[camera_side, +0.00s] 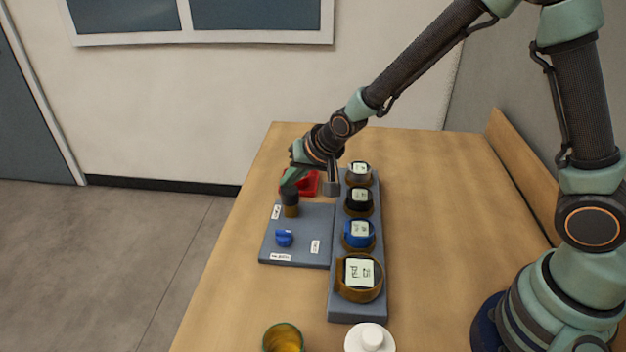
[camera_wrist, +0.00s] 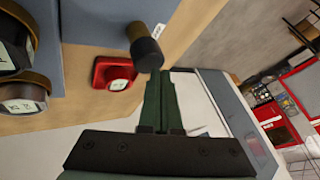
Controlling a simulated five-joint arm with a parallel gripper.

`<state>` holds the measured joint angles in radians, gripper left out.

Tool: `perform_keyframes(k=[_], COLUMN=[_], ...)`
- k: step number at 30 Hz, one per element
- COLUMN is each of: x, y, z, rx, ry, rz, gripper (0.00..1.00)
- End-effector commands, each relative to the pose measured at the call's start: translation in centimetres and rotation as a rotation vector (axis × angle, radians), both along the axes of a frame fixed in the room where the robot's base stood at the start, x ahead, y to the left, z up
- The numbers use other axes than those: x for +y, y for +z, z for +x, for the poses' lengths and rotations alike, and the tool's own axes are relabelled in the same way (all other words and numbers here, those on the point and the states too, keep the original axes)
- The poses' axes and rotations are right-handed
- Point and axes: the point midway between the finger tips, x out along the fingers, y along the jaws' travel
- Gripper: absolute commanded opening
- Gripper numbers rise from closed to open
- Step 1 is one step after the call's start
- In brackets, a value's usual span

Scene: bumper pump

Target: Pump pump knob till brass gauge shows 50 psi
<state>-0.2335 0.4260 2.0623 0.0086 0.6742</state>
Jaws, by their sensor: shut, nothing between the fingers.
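The pump knob (camera_side: 291,203), a dark cap on a brass-coloured stem, stands upright on the grey panel (camera_side: 300,222). It also shows in the wrist view (camera_wrist: 146,50). My gripper (camera_side: 289,184) is shut and empty, with its green fingers (camera_wrist: 162,78) pointing down right at the knob's top. I cannot tell whether they touch it. The brass gauge (camera_side: 360,279) is the nearest and largest on the grey strip (camera_side: 351,308). Its pale display shows "psi", but I cannot read the number with certainty.
A blue knob (camera_side: 284,238) sits on the panel in front of the pump knob. A red block (camera_side: 311,184) lies behind the panel. Blue (camera_side: 358,234), black (camera_side: 359,200) and brownish (camera_side: 359,174) gauges line the strip. An amber cup (camera_side: 283,339) and white lidded object (camera_side: 370,339) stand in front.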

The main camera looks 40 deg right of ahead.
Motion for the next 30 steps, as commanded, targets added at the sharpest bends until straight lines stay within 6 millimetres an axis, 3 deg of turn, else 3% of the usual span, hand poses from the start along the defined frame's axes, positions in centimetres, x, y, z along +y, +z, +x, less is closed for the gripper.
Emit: perform_keyframes(k=[30], x=[0.0], y=[-1.0], z=[0.0], rx=[0.001], ry=[0.0], rz=[0.0], gripper=[0.0])
